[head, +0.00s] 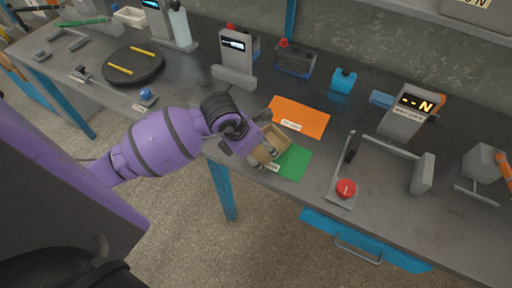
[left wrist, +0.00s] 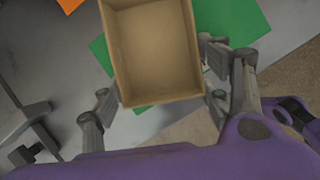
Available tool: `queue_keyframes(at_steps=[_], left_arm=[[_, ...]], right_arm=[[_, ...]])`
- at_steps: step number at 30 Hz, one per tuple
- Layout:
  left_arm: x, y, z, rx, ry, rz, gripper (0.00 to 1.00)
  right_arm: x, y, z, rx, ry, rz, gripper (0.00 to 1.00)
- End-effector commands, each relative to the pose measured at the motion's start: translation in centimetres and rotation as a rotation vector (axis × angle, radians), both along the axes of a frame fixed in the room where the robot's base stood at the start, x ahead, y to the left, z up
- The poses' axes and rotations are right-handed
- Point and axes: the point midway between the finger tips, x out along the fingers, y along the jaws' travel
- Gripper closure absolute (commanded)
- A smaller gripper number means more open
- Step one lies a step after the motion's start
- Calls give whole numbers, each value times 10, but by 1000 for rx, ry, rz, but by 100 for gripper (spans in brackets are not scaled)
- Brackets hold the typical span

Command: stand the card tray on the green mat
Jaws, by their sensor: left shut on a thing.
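The card tray (head: 273,143) is a small, open, empty tan box. It is over the left part of the green mat (head: 295,163), near the table's front edge. My left gripper (head: 262,148) is shut on the tray, with fingers on opposite sides. In the left wrist view the tray (left wrist: 152,50) sits between the fingers (left wrist: 160,98) and covers the middle of the mat (left wrist: 243,18). I cannot tell whether its base touches the mat or hangs a little above it. The right gripper is not in view.
An orange mat (head: 300,115) lies just behind the green one. To the right stand a grey fixture with a red button (head: 346,188) and a display post (head: 404,117). A grey display stand (head: 235,58) and a blue container (head: 343,80) are behind. The floor lies beyond the front edge.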

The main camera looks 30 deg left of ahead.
Motion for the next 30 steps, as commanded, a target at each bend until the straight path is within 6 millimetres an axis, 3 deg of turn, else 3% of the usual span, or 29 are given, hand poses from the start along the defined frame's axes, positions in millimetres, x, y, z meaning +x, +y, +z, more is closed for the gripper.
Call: queue_keyframes(at_steps=[8, 9, 13, 23, 30], left_arm=[[0, 0, -3, 0, 0, 0, 56], [0, 0, -3, 0, 0, 0, 28], [0, 0, -3, 0, -1, 0, 12], [0, -1, -2, 0, -1, 0, 12], [-7, 4, 24, 1, -5, -2, 12]], right_arm=[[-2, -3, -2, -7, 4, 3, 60], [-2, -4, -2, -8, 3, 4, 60], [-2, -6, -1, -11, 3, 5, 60], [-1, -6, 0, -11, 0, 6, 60], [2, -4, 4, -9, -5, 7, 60]])
